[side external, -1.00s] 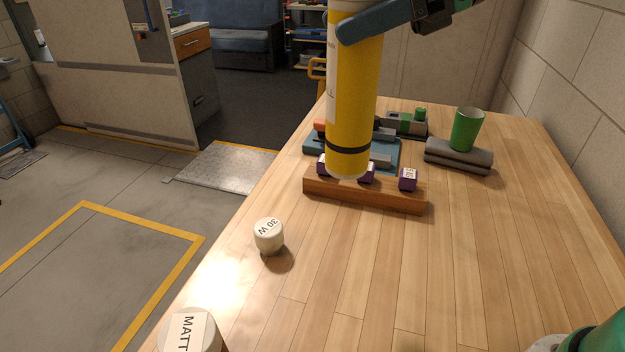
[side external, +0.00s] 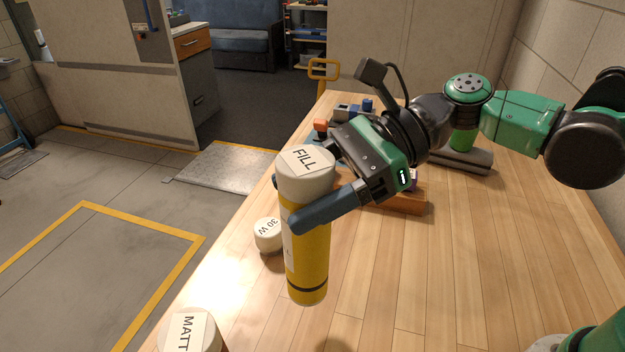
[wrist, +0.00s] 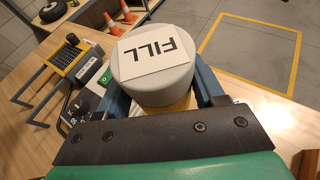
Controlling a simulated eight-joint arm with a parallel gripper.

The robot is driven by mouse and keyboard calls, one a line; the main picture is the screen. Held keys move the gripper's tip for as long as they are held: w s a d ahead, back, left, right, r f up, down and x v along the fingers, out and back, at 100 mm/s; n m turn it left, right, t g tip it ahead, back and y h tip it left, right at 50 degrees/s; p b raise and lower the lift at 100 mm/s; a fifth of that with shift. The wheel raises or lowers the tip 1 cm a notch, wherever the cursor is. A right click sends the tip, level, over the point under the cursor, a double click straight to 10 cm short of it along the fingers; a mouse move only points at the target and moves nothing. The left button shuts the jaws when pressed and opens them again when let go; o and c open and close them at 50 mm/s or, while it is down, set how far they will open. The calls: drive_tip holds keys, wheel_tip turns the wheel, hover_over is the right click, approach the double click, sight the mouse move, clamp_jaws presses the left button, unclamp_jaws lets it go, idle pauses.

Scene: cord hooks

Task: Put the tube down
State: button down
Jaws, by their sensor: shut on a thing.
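The tube (side external: 308,262) is yellow with a dark band near its lower end and a white cap marked FILL. In the wrist view the FILL cap (wrist: 150,68) sits between my gripper's fingers (wrist: 165,98) and hides most of the body.
A white cap marked 30 W (side external: 267,236) is close behind the tube, to its left. Another marked MATT (side external: 190,332) is at the front left. The table (side external: 430,290) is clear to the right.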

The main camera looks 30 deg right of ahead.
sight(308, 245)
drive_tip(key=shift+f, duration=3.8)
drive_tip(key=shift+c, duration=0.5)
unclamp_jaws()
drive_tip(key=v, duration=1.2)
drive_tip(key=w+d+f+n+t+h, duration=0.1)
drive_tip(key=d+n+h, duration=0.4)
drive_tip(key=n, duration=0.5)
drive_tip(key=w+d+f+n+t+h, duration=0.1)
drive_tip(key=d+n+t+h, duration=0.3)
drive_tip(key=n+h, duration=0.4)
drive_tip(key=shift+d+f+n, duration=0.7)
drive_tip(key=shift+f+n, duration=0.2)
